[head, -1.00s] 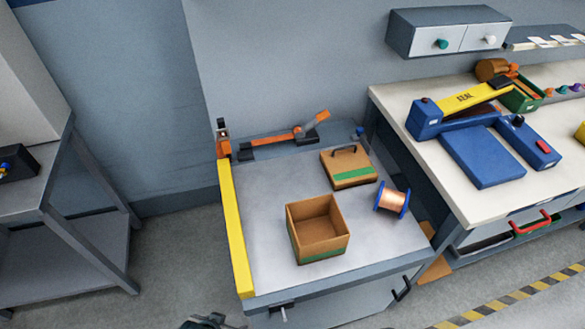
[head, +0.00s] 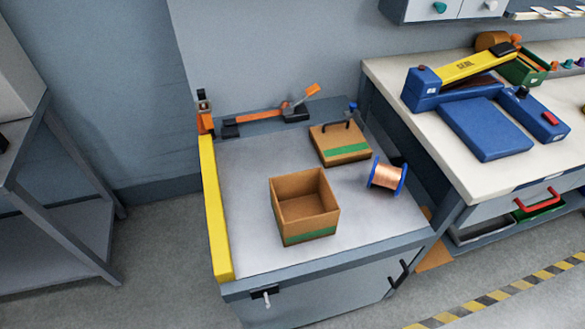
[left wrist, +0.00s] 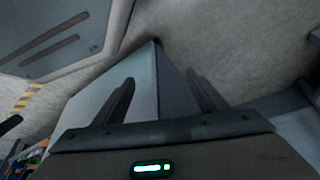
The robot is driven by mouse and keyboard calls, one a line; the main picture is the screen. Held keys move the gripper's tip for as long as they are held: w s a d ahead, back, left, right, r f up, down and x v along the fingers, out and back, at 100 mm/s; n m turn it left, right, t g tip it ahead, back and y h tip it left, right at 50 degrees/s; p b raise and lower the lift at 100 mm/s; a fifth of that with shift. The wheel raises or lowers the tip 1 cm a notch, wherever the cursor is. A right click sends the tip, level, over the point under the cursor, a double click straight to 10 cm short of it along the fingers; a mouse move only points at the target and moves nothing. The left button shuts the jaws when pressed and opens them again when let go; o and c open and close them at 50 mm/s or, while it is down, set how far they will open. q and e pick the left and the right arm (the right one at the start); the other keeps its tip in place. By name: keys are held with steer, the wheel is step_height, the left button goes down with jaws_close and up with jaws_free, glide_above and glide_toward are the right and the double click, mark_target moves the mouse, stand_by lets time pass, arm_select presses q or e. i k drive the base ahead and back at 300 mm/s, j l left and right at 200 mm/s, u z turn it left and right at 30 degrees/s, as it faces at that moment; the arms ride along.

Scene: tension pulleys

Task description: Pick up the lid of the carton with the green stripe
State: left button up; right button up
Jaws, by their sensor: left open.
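The carton lid (head: 341,140) is a flat brown piece with a green stripe and a dark handle on top. It lies on the grey cabinet top, behind the open carton. The open brown carton (head: 305,206), with a green stripe near its base, stands empty in front of the lid and apart from it. My left gripper (left wrist: 162,95) shows in the left wrist view, its two dark fingers apart with nothing between them. It is not in the head view, away from the lid and carton. My right gripper is in neither current view.
A copper wire spool (head: 386,176) with blue flanges stands right of the lid. A yellow bar (head: 216,215) runs along the cabinet's left edge, and an orange-handled device (head: 270,115) lies along the back. A white bench (head: 400,90) with a blue sealer (head: 485,128) stands right.

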mark_target(338, 143)
steer(key=l+u, duration=0.35)
steer(key=k+l+u, duration=0.15)
steer(key=l+u, duration=0.2)
steer(key=l, duration=0.15)
steer(key=k+l+u, duration=0.15)
steer(key=l+u, duration=0.15)
steer(key=l, duration=0.1)
